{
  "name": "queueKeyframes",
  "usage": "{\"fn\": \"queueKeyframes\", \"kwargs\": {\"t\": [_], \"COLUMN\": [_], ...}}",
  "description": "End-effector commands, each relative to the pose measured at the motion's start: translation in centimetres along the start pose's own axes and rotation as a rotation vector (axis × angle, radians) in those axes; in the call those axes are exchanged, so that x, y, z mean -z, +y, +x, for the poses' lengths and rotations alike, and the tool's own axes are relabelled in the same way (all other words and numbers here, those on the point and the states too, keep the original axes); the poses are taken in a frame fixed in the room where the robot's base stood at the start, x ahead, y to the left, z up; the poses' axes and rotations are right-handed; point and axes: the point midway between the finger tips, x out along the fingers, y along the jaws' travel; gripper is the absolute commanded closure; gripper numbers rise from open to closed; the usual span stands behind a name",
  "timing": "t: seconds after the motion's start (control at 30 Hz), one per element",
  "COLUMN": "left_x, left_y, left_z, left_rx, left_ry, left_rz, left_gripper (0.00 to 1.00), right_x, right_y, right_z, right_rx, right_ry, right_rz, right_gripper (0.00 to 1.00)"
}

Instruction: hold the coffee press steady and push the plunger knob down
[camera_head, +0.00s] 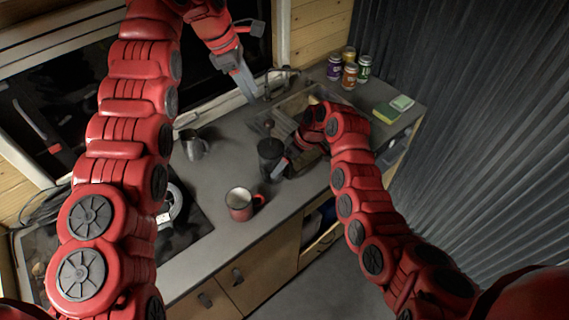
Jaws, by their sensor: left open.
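The dark coffee press (270,150) stands upright on the grey counter, left of the sink. Its plunger knob is too small and dark to make out. My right gripper (282,167) is low at the right side of the press, with a grey finger against or very near it. Whether it grips the press I cannot tell. My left gripper (253,62) is open and empty, raised in front of the window, above and behind the press.
A red mug (241,205) stands in front of the press. A grey metal jug (193,145) is at the back left. Several cans (350,75) and a sponge (386,113) are beyond the sink (297,102). The counter (225,165) between jug and press is clear.

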Motion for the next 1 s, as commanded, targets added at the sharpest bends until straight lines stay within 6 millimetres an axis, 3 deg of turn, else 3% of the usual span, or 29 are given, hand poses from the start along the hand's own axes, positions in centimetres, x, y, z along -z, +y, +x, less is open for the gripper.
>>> {"fn": "queueKeyframes", "kwargs": {"t": [0.33,0.87,1.0], "left_x": [0.0,0.0,0.0], "left_y": [0.0,0.0,0.0], "left_z": [-0.01,0.0,0.0], "left_rx": [0.0,0.0,0.0], "left_ry": [0.0,0.0,0.0], "left_rz": [0.0,0.0,0.0], "left_gripper": [0.5,0.5,0.5], "right_x": [-0.02,-0.01,-0.02], "right_y": [-0.02,-0.03,-0.04], "right_z": [0.41,0.39,0.4], "right_rx": [0.0,0.001,0.001], "right_ry": [0.0,0.0,-0.001], "right_rz": [0.0,0.0,0.0], "right_gripper": [0.02,0.97,1.0]}}
